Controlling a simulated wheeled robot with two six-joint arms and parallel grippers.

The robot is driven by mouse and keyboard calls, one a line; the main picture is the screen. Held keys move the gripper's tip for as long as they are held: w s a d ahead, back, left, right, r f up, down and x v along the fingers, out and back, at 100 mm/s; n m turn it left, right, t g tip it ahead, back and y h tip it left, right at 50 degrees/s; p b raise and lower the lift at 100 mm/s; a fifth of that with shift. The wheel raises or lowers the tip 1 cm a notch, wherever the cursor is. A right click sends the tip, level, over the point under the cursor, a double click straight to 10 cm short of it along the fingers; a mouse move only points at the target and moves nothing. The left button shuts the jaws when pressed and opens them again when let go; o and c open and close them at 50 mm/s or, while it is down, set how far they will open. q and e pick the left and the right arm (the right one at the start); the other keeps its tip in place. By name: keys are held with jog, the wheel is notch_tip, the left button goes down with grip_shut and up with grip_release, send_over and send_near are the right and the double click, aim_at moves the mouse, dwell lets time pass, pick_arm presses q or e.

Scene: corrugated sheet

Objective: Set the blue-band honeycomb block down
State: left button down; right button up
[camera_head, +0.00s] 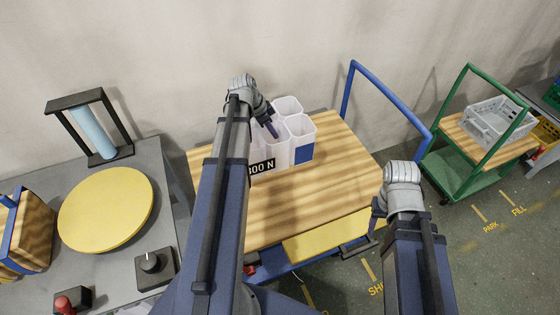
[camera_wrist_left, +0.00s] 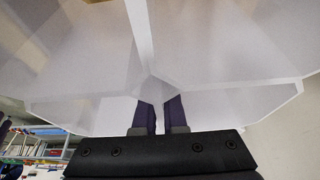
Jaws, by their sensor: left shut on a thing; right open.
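The blue-band honeycomb block (camera_head: 303,132) is a cluster of white, open-topped cells with a blue patch on its right side. It is upright at the back of the wooden cart top (camera_head: 335,190); I cannot tell whether its base touches the wood. My left gripper (camera_head: 271,129) is shut on a cell wall from above. In the left wrist view, the fingers (camera_wrist_left: 159,116) pinch the white wall of the block (camera_wrist_left: 80,70) where walls meet. My left arm hides the block's left part. My right gripper (camera_head: 375,222) is open and empty near the cart's right front edge.
A black "00 N" label (camera_head: 262,167) shows beside my left arm. The cart has a blue handle (camera_head: 390,97). A grey bench with a yellow disc (camera_head: 105,208) is left. A green cart (camera_head: 455,170) carries a grey crate (camera_head: 495,122) at right. The cart top's front is clear.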

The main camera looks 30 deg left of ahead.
aim_at(273, 142)
pick_arm(q)
notch_tip(273, 142, down, 6)
jog(key=b, duration=0.5)
jog(key=shift+r, duration=0.1)
notch_tip(273, 142, down, 4)
jog(key=b, duration=0.4)
jog(key=shift+r, duration=0.2)
jog(key=shift+f, duration=0.1)
jog(key=c, duration=1.4)
grip_release()
jog(key=shift+f, duration=0.1)
jog(key=shift+c, duration=0.2)
jog(key=o, duration=0.5)
jog(key=shift+c, duration=0.2)
